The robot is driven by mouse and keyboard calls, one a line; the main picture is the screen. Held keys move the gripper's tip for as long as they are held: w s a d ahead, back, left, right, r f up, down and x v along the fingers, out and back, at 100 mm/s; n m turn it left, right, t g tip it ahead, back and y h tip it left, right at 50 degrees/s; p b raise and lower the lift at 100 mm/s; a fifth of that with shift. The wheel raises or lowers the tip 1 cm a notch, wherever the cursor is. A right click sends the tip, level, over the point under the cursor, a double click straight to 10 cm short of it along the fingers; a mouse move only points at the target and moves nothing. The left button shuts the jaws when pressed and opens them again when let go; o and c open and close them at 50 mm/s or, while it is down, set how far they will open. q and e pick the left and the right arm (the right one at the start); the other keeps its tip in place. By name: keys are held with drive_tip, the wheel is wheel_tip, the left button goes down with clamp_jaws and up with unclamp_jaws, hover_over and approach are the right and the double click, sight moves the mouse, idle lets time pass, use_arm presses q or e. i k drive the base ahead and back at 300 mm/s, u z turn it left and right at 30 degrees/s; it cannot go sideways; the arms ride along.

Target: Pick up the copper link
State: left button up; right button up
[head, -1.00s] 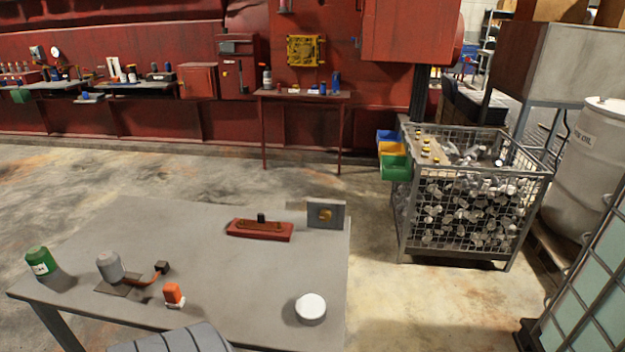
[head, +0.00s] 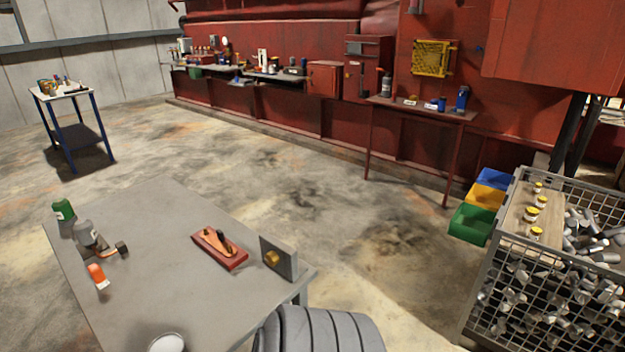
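In the head view, a red block (head: 232,261) lies on the grey table (head: 150,300). A flat copper-brown strip (head: 213,239) lies along its top, with a dark knob on it. A grey can (head: 86,235) stands at the table's left, with a small black block (head: 122,248) beside it. A thin copper-coloured piece between these two is small and partly hidden. I cannot tell for certain which copper piece is the link. Neither gripper is in view; only a grey ribbed part of mine shows at the bottom edge.
A grey plate with a brass centre (head: 279,260) stands upright beside the red block. A green can (head: 63,210), an orange-and-white item (head: 97,275) and a white round lid (head: 167,343) are on the table. A wire cage of metal parts (head: 545,290) stands right. Open floor lies beyond the table.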

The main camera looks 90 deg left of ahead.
sight(217, 241)
drive_tip(key=u, duration=1.1)
drive_tip(key=i, duration=2)
drive_tip(key=u, duration=1.2)
